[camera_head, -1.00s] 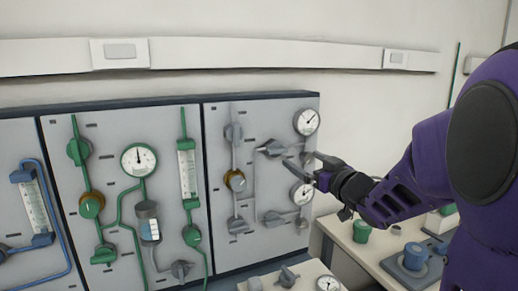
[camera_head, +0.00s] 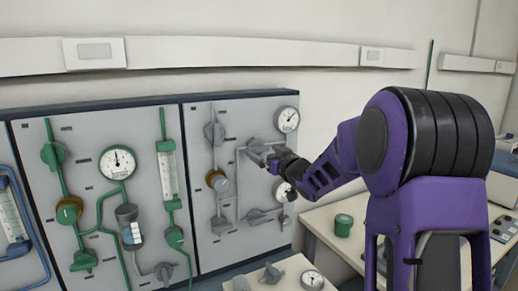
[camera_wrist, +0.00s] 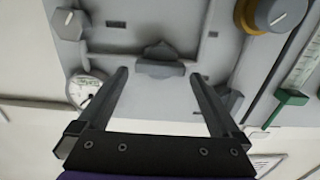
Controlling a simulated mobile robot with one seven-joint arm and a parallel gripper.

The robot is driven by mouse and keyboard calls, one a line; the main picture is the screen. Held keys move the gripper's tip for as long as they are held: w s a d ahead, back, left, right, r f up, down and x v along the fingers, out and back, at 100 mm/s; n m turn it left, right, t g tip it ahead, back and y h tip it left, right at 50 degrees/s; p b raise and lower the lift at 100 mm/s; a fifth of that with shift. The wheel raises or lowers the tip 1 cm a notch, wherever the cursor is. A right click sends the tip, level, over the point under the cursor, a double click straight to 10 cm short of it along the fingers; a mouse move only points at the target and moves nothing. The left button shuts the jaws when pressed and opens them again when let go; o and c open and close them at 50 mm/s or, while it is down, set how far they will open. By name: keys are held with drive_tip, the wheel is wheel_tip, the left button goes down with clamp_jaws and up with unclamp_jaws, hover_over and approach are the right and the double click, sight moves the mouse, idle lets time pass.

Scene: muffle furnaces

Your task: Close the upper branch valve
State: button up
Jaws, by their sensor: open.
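The upper branch valve (camera_head: 256,147) is a grey valve on the right grey panel, on a horizontal branch pipe below the upper gauge. Its handle lies roughly along that pipe. In the wrist view the valve (camera_wrist: 160,63) sits ahead of my fingertips, centred between them, with its wide handle running across the gap. My gripper (camera_head: 276,161) is just right of and below the valve in the head view, partly covering the branch. In the wrist view my gripper (camera_wrist: 161,76) is open and empty. I cannot tell whether a fingertip touches the handle.
A similar lower branch valve (camera_head: 258,216) sits below. The upper gauge (camera_head: 287,119) and an orange-collared knob (camera_head: 217,180) are nearby on the panel. A bench with a green container (camera_head: 343,225) stands to the right. A small gauge (camera_head: 312,280) is at the front.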

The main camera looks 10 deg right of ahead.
sight(260, 150)
drive_tip(key=shift+x, duration=1.95)
drive_tip(key=c, duration=1.1)
drive_tip(key=shift+c, duration=0.2)
